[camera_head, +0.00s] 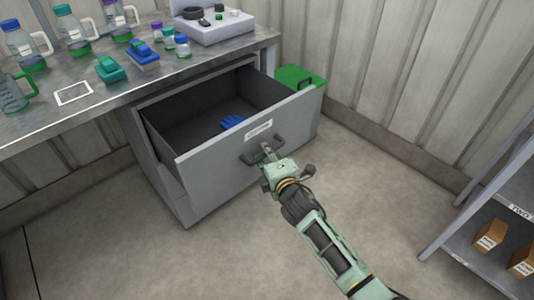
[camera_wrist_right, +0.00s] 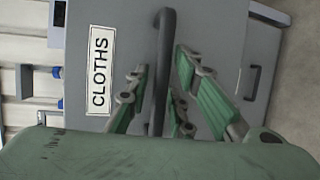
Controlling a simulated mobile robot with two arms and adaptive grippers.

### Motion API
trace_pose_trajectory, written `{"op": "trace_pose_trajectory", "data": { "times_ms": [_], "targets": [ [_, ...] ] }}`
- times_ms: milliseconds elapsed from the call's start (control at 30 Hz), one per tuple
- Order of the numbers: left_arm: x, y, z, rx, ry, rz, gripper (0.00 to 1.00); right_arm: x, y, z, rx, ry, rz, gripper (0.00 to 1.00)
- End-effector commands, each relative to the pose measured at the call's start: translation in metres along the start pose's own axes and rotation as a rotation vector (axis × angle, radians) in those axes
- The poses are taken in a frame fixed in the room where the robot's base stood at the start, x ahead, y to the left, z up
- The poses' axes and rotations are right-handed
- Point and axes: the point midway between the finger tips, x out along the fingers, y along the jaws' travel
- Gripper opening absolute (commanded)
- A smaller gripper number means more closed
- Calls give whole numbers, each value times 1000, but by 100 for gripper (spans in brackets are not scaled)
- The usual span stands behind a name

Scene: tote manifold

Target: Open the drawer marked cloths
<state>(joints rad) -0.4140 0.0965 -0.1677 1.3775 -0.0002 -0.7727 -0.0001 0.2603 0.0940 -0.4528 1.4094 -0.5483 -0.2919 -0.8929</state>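The grey drawer (camera_head: 215,152) marked CLOTHS is pulled far out of the cabinet under the bench. A blue item (camera_head: 232,122) lies inside it. Its white label (camera_head: 259,129) reads CLOTHS in the right wrist view (camera_wrist_right: 99,70). The dark bar handle (camera_wrist_right: 162,60) is on the drawer front beside the label. My right gripper (camera_head: 268,158) is at the handle. In the right wrist view its fingers (camera_wrist_right: 160,78) stand on both sides of the bar, with small gaps showing, so it looks open around the handle. My left gripper is not in view.
The metal bench top (camera_head: 120,77) holds several bottles, blue and green items and a grey stand. A green-topped box (camera_head: 300,77) with a handle stands beyond the drawer. A shelf (camera_head: 480,240) with brown boxes is at the right. The floor around my right arm is clear.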

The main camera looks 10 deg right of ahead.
Motion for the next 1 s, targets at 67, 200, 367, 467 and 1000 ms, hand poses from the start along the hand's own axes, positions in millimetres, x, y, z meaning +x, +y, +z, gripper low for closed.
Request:
{"op": "trace_pose_trajectory", "data": {
  "times_ms": [67, 200, 367, 467, 1000],
  "targets": [
    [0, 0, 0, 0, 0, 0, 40, 0, 0, 0, 1, 0, -1, 29],
    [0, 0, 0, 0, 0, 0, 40, 0, -1, 0, 3, 0, -1, 29],
    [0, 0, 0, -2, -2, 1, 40, -2, -1, 0, 3, 0, -2, 29],
    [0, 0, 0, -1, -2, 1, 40, -9, -2, 0, 3, 1, -2, 29],
    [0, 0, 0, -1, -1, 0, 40, -107, -2, 0, 4, 1, -3, 29]
  ]
}}
